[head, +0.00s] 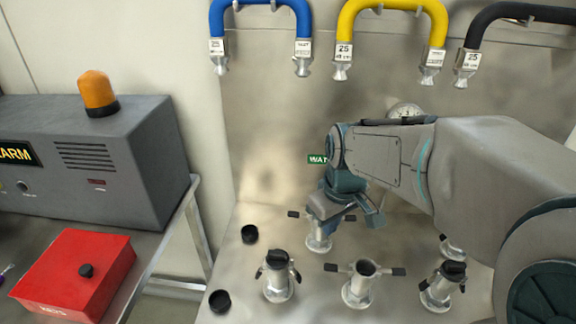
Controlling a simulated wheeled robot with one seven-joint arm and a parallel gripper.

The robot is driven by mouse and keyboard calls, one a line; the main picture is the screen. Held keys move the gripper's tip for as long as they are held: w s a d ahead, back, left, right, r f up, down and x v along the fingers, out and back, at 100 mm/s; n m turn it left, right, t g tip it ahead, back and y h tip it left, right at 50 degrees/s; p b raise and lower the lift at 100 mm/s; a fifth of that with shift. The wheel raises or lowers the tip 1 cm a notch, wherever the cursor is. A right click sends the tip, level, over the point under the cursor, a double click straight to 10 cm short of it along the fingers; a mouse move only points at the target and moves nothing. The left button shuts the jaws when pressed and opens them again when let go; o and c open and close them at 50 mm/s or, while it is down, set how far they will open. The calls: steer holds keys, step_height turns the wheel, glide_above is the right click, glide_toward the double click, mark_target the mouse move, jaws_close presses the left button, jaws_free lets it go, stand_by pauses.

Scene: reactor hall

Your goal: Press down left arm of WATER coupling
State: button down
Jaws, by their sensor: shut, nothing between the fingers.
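The green label (317,159), partly covered by my arm and reading "WAT", is on the steel back panel. Below it a metal coupling (318,240) stands upright on the steel deck. Its left arm (294,214) sticks out sideways with a black tip. Its right arm (349,218) also sticks out, partly beside my gripper. My gripper (318,212) is shut and empty, pointing down over the coupling's top and hiding it. I cannot tell whether it touches the coupling.
A coupling with arms spread (360,288) and two capped couplings, left (278,285) and right (440,290), stand in front. Black caps (249,234) lie at left. Blue (262,4), yellow (390,5) and black hoses hang above. A red box (75,275) and alarm unit (95,150) stand left.

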steer(key=w+a+f+n+p, duration=0.1)
steer(key=w+n, duration=0.2)
steer(key=w, duration=0.2)
steer(key=w+a+f+n+g+p, duration=0.1)
steer(key=w+a+n, duration=0.1)
steer(key=w, duration=0.3)
steer(key=w+a+f+n+p, duration=0.1)
steer(key=w+a+f+n, duration=0.1)
steer(key=w+n, duration=0.3)
steer(key=shift+w+a+g, duration=0.15)
steer(key=shift+w+g, duration=0.25)
steer(key=shift+w, duration=0.05)
steer(key=shift+w+a+f, duration=0.15)
steer(key=shift+w+f, duration=0.1)
steer(key=shift+f, duration=0.1)
steer(key=shift+f, duration=0.1)
